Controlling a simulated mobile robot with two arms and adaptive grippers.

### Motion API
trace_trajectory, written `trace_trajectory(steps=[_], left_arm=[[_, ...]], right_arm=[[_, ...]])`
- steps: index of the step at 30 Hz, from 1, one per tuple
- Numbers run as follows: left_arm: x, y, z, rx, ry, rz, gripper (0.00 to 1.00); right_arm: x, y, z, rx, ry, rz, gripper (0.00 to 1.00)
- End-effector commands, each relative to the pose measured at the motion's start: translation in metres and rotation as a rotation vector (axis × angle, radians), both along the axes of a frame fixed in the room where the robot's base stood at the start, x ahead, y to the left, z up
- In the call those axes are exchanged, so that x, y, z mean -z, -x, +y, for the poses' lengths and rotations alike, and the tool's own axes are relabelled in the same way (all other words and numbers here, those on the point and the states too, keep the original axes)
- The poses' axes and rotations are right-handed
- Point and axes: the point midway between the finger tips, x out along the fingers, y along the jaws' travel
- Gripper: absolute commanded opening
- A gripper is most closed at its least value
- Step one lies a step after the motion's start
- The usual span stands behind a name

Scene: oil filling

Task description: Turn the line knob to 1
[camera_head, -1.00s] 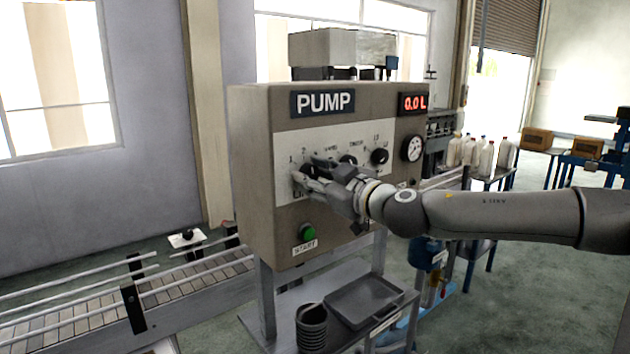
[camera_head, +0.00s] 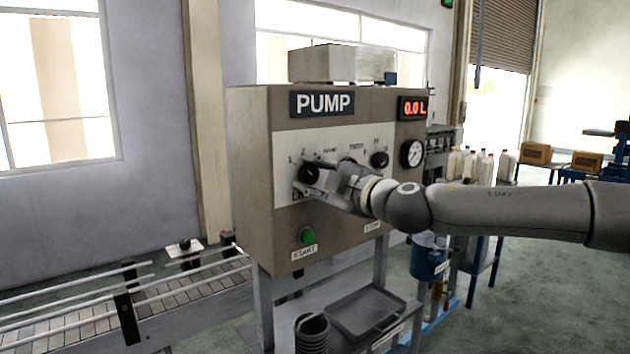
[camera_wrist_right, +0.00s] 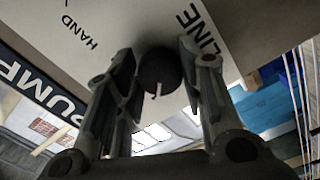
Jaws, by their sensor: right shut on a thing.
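The pump panel (camera_head: 255,200) is a grey box with a white face and a "PUMP" sign. The line knob (camera_head: 309,172) is black and round, at the left of the face by the marks 1 and 2. In the right wrist view the knob (camera_wrist_right: 159,70) sits between my two fingers, near the printed word "LINE", with a white pointer mark on it. My right gripper (camera_head: 318,183) is shut on the line knob; it also shows in the right wrist view (camera_wrist_right: 160,85). The fingers partly hide the lower label. My left gripper is not in view.
Another black knob (camera_head: 379,160) and a gauge (camera_head: 412,153) are to the right. The display (camera_head: 412,108) reads 0.0 L. A green start button (camera_head: 307,237) is below. A conveyor (camera_head: 190,297) runs at the left, and a tray (camera_head: 367,311) stands under the panel.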

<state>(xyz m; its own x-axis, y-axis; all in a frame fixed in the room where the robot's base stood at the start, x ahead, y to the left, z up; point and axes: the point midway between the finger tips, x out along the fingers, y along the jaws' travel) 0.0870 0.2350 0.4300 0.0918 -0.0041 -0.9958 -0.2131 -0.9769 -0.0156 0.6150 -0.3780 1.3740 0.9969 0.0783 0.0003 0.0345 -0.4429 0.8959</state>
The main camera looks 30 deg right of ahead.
Motion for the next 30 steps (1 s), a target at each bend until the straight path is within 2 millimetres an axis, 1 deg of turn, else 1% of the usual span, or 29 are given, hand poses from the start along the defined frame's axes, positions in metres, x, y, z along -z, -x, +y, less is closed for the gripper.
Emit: trace_trajectory(steps=[16,17,21,22,30], left_arm=[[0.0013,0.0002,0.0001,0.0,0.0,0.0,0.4],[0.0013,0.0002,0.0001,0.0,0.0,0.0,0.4],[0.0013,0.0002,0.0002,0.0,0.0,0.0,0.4],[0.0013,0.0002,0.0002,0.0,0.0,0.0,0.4],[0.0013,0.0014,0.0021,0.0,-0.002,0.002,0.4]], right_arm=[[0.001,0.0,0.0004,-0.001,0.029,0.0,0.12],[0.001,0.0,0.0004,-0.001,0.029,0.0,0.39],[0.0009,0.0,0.0003,-0.001,0.028,0.0,0.57],[0.0009,0.0,0.0003,-0.001,0.028,0.0,0.58],[0.0003,0.0001,0.0,0.0,0.027,-0.001,0.58]])
